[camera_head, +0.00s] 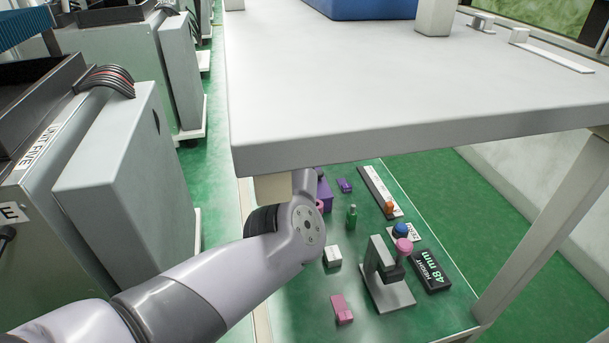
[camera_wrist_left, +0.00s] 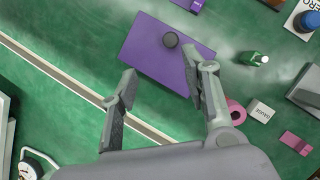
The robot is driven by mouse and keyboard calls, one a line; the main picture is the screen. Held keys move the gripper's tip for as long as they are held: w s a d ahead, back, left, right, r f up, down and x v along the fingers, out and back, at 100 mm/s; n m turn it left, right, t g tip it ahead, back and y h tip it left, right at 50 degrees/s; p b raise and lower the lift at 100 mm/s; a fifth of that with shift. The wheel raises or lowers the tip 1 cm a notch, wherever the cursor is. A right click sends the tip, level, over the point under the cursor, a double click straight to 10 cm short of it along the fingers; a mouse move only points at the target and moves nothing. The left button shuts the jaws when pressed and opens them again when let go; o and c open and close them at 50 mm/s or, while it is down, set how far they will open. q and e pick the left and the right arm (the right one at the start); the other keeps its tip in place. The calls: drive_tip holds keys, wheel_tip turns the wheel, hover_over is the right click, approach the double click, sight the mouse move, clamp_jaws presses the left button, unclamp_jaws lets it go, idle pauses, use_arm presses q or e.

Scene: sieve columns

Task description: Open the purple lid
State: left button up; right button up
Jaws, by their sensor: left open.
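The purple lid (camera_wrist_left: 148,47) is a flat rectangle with a dark round knob (camera_wrist_left: 170,39), in the upper middle of the left wrist view. In the head view only a slice of the purple thing (camera_head: 324,191) shows beside my arm, under the table edge. My left gripper (camera_wrist_left: 158,75) is open and empty, its two fingers spread. One fingertip overlaps the lid's right part in the picture, near the knob; the other is at its lower left corner. I cannot tell whether they touch it. My left gripper is hidden in the head view. My right gripper is not in view.
A large white table (camera_head: 400,90) overhangs the lower green surface. Right of the lid are a green bottle (camera_wrist_left: 252,58), a pink ring (camera_wrist_left: 236,112), a gauge block (camera_wrist_left: 260,111) and a pink block (camera_wrist_left: 296,143). A grey stand (camera_head: 384,278) and height display (camera_head: 431,271) stand farther right.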

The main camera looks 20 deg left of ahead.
sight(319, 172)
use_arm(q)
drive_tip(key=shift+n, duration=0.4)
drive_tip(key=x, duration=0.3)
drive_tip(key=d+b+x, duration=0.1)
drive_tip(key=x, duration=0.7)
drive_tip(key=shift+s+d+f, duration=0.2)
drive_tip(key=shift+s+d, duration=0.05)
drive_tip(key=shift+c, duration=0.6)
clamp_jaws()
